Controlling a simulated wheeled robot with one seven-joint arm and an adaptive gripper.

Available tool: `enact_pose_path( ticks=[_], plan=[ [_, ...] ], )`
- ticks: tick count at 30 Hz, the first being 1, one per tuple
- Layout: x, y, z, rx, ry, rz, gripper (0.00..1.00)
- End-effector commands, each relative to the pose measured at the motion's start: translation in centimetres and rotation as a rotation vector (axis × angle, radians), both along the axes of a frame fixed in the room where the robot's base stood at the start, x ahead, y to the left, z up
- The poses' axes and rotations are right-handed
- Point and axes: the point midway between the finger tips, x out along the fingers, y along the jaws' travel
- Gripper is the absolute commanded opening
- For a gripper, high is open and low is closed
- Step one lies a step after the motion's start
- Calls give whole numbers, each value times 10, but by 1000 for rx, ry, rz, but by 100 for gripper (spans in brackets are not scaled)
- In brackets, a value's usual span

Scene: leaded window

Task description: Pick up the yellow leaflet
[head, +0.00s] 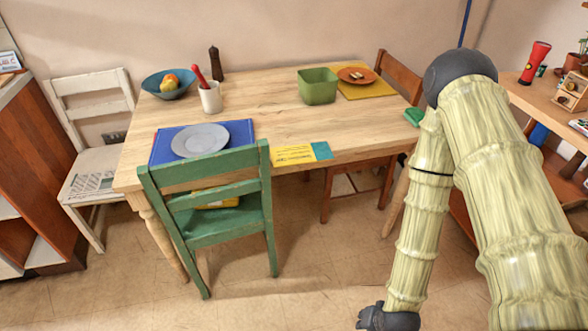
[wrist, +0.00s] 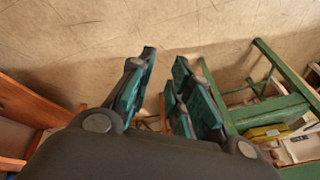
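The yellow leaflet (head: 294,154) lies flat at the front edge of the wooden table, just right of the green chair's back. It is yellow with dark print, and a teal piece (head: 322,150) adjoins its right end. I cannot make the leaflet out in the wrist view. My gripper (wrist: 165,58) shows in the wrist view with its teal-padded fingers apart and nothing between them. It points over bare floor, with the green chair to its right. In the head view my arm hangs at the right, away from the leaflet, and the fingers do not show.
The green chair (head: 205,168) stands against the table (head: 262,115), with something yellow (wrist: 264,132) on its seat. A blue placemat (head: 160,150) with a grey plate (head: 200,140) and a green container (head: 318,87) are on the table. Floor in front is clear.

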Motion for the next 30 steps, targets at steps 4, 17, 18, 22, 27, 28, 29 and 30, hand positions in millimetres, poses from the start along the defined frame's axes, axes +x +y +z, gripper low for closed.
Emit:
enact_pose_path(
  ticks=[4,17,18,22,27,28,29,30],
  plan=[
    [105,42,2,178,-254,-186,20],
    [304,143,150,935,-757,-556,20],
    [311,148,163,990,-775,-568,20],
    [324,158,192,1114,-811,-591,20],
    [332,163,206,1165,-824,-599,20],
    [334,163,206,1165,-824,-599,20],
    [336,164,206,1164,-824,-600,20],
    [339,165,206,1163,-824,-599,20]
  ],
)
